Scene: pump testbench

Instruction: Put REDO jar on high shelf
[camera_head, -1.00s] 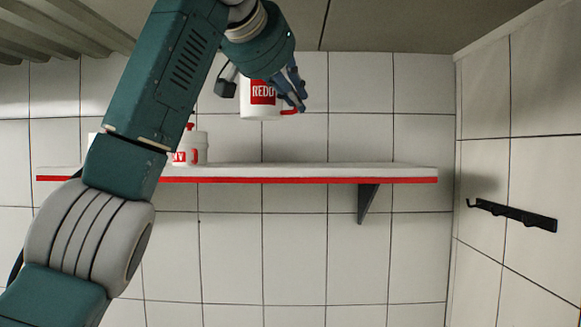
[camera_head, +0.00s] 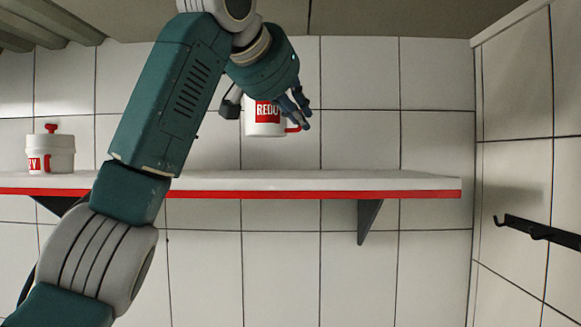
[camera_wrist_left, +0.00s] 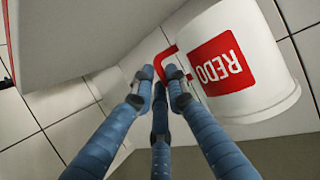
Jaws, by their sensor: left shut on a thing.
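The REDO jar (camera_head: 264,118) is white with a red label and a red handle. It hangs upright in the air above the high shelf (camera_head: 330,182), a white board with a red front edge. My left gripper (camera_head: 301,121) is shut on the jar's handle, at the jar's right side in the head view. In the left wrist view the blue fingers (camera_wrist_left: 163,84) close around the red handle, and the jar (camera_wrist_left: 231,62) lies to their right with its label showing. My right gripper is not in view.
A white lidded jar (camera_head: 50,153) with a red knob stands on the shelf's left part. The shelf surface right of my arm is clear. A black hook rail (camera_head: 540,231) is on the right wall. Dark brackets (camera_head: 369,220) support the shelf.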

